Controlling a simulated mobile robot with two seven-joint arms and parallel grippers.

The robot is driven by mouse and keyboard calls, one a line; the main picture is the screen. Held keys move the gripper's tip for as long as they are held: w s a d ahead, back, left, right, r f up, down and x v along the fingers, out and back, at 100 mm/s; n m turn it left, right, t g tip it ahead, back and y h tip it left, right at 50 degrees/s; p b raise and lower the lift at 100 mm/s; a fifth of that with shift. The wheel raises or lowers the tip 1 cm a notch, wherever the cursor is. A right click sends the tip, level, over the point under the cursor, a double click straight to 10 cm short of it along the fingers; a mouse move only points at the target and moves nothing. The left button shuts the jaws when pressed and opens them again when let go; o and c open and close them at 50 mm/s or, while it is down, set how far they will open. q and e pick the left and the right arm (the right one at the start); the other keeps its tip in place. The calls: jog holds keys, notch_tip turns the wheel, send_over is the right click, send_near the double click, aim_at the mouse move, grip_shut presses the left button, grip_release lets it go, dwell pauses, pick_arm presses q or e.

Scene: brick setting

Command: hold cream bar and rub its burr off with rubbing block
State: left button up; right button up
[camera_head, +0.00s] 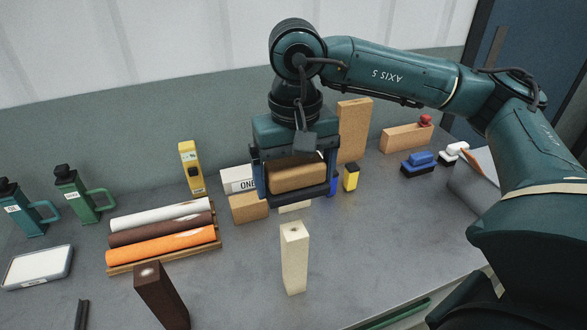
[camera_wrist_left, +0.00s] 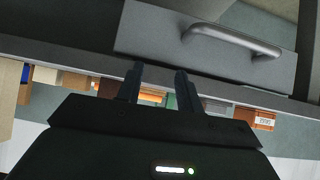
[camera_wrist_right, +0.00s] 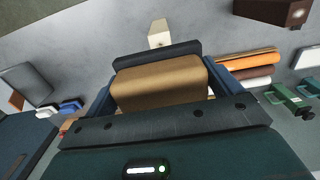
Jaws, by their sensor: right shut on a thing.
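The cream bar (camera_head: 294,262) stands upright on the grey table in front of my right gripper, with a small mark on its top end that I take for the burr. It also shows in the right wrist view (camera_wrist_right: 158,38). My right gripper (camera_head: 297,185) is shut on a tan block (camera_head: 297,176), which I take for the rubbing block, with a dark strip along its lower side. The block is behind the bar, apart from it. My left gripper (camera_wrist_left: 160,82) is open and empty, facing a drawer front with a handle (camera_wrist_left: 232,42); it is outside the head view.
A dark brown bar (camera_head: 162,299) stands at the front left. A rack with coloured rolls (camera_head: 160,242), green bottles (camera_head: 84,200) and a white box (camera_head: 38,266) lie left. Cork-coloured blocks (camera_head: 248,208) and a yellow item (camera_head: 191,168) stand behind. The table right of the cream bar is clear.

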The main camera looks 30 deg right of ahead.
notch_tip(320, 180, down, 2)
jog(key=shift+f+b, duration=0.15)
jog(key=shift+b, duration=0.25)
pick_arm(q)
jog(key=shift+s+d+f, duration=0.1)
jog(key=shift+o, duration=0.2)
